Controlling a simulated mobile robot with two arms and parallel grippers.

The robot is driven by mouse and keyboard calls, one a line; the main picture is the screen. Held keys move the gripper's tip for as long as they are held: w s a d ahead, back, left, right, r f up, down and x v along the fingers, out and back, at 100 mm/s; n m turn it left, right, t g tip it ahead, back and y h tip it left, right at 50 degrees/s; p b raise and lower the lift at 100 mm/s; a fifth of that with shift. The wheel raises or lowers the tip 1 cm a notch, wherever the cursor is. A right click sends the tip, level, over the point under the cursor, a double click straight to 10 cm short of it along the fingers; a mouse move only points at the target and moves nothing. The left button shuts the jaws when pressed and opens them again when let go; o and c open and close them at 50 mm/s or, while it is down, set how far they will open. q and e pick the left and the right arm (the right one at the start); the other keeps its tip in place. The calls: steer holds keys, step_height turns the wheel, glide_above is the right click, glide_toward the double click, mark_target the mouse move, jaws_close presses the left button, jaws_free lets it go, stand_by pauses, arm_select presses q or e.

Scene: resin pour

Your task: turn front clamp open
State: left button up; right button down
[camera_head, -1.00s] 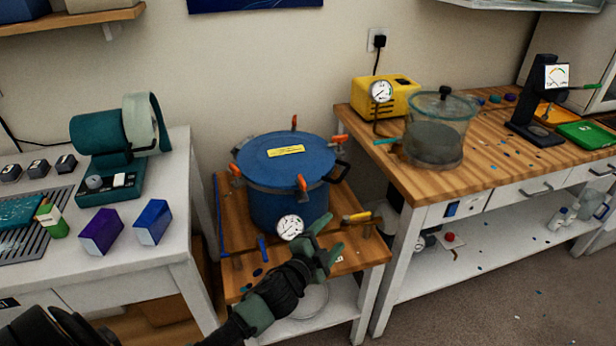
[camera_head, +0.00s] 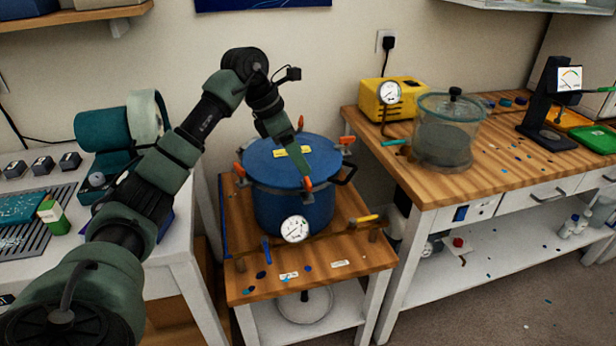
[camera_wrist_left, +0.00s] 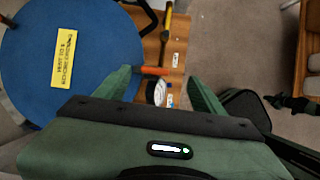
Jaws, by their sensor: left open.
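The blue pressure pot (camera_head: 285,205) stands on a small wooden-topped stand, its lid (camera_head: 270,160) on. The front clamp's orange handle (camera_head: 307,183) is at the near right of the rim. It also shows in the wrist view (camera_wrist_left: 155,71), lying across the gap between my fingers. My left gripper (camera_head: 299,168) reaches down from above the lid, its fingertips close to this handle. In the wrist view the gripper (camera_wrist_left: 160,85) is open, with one finger on each side of the handle. I cannot tell whether either finger touches it. My right gripper is out of view.
Other orange clamps sit on the left (camera_head: 239,170), back (camera_head: 300,121) and right (camera_head: 347,139) of the rim. A pressure gauge (camera_head: 295,229) is on the pot's front. A workbench (camera_head: 440,185) with a clear chamber (camera_head: 445,130) stands right; a white table is left.

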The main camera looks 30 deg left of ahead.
mark_target(307, 180)
arm_select(q)
steer(key=shift+y, duration=0.3)
steer(key=x, duration=0.7)
steer(key=shift+s+a+f+p, duration=0.15)
steer(key=shift+a+f+p, duration=0.1)
steer(key=shift+a+p, duration=0.15)
steer(key=c, duration=1.4)
steer(key=shift+o, duration=0.2)
